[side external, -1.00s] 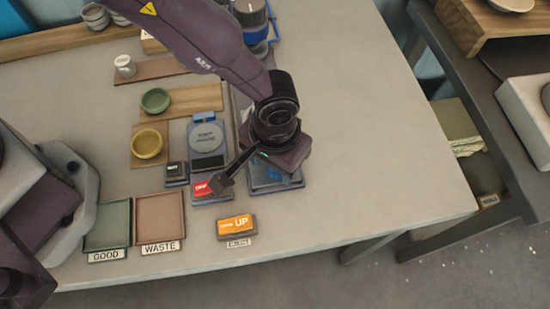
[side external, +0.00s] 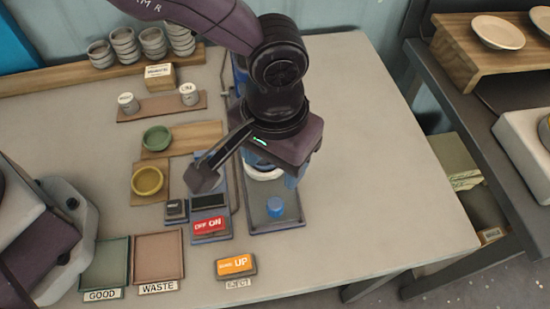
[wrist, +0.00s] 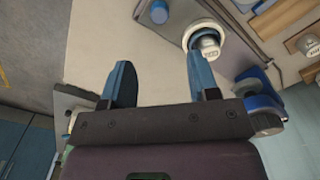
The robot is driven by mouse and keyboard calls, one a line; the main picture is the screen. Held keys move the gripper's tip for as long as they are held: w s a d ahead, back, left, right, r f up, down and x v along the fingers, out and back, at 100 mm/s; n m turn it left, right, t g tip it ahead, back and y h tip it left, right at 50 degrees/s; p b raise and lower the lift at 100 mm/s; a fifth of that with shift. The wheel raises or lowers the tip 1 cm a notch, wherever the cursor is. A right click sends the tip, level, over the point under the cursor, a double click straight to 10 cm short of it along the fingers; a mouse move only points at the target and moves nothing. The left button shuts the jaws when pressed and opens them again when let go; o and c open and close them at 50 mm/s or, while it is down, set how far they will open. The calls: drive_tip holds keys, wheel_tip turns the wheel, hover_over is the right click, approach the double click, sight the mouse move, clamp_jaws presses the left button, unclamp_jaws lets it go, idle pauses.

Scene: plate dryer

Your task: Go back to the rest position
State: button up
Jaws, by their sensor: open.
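My gripper (wrist: 160,72) is open in the wrist view, with two blue fingers spread and nothing between them. In the side view one blue finger (side external: 291,178) shows below my dark wrist, above the grey dryer tray (side external: 290,216). A blue knob (side external: 275,207) stands at the tray's front. A white ring-shaped dish (side external: 264,173) is partly hidden beneath my gripper. In the wrist view a pale dish (wrist: 191,37) has a labelled white cup-like piece (wrist: 208,44) in it, beyond the right finger.
A red OFF/ON switch (side external: 209,226) and an orange UP button (side external: 236,264) lie at the front. The GOOD tray (side external: 104,265) and WASTE tray (side external: 158,257) are empty. Yellow (side external: 147,180) and green (side external: 157,138) bowls stand left. The table's right side is clear.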

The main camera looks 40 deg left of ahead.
drive_tip(key=s+a+r+t, duration=0.2)
drive_tip(key=a+r, duration=0.4)
drive_tip(key=a, duration=0.4)
drive_tip(key=s+a+r+t, duration=0.1)
drive_tip(key=s+a+r, duration=0.4)
drive_tip(key=a, duration=0.6)
drive_tip(key=s+a+r+t, duration=0.2)
drive_tip(key=s+a+r, duration=0.1)
drive_tip(key=a+r, duration=0.5)
drive_tip(key=a, duration=0.3)
drive_tip(key=shift+s+r+t, duration=0.2)
drive_tip(key=shift+s+t, duration=0.1)
